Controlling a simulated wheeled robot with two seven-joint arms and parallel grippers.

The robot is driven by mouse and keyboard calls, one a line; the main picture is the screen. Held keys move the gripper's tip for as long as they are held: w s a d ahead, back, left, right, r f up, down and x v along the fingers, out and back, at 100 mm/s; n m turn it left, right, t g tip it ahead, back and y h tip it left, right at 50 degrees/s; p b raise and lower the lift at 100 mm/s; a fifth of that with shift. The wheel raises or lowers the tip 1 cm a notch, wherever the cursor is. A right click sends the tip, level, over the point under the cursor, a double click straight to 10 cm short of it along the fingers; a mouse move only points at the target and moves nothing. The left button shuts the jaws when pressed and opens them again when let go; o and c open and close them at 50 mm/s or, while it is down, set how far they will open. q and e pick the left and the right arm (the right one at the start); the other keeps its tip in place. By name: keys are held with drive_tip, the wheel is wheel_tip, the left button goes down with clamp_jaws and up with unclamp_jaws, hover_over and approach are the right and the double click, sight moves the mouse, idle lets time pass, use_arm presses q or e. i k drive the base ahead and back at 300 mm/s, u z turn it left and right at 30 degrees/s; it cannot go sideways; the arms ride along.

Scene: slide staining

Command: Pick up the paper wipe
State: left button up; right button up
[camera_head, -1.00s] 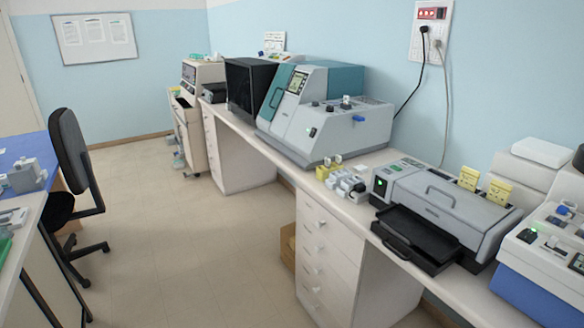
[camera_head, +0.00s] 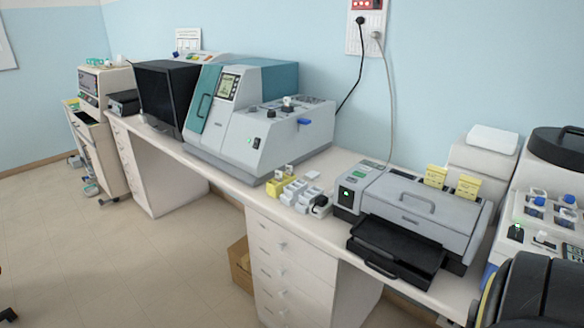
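I cannot make out a paper wipe for certain in the head view. A flat white item (camera_head: 493,138) lies on top of a pale box at the right end of the bench; I cannot tell whether it is the wipe. A dark rounded part at the lower right corner looks like a link of my own arm. It covers part of the machine and bench there. Neither gripper's fingers show.
A long bench (camera_head: 225,187) runs along the blue wall. It bears a dark monitor (camera_head: 162,93), a teal and grey machine (camera_head: 250,120), small bottles and blocks (camera_head: 300,190), and a grey machine with a black tray (camera_head: 395,248). Open floor lies to the left.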

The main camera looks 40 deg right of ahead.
sight(311, 176)
drive_tip(key=i, duration=2.65)
drive_tip(key=z, duration=2.65)
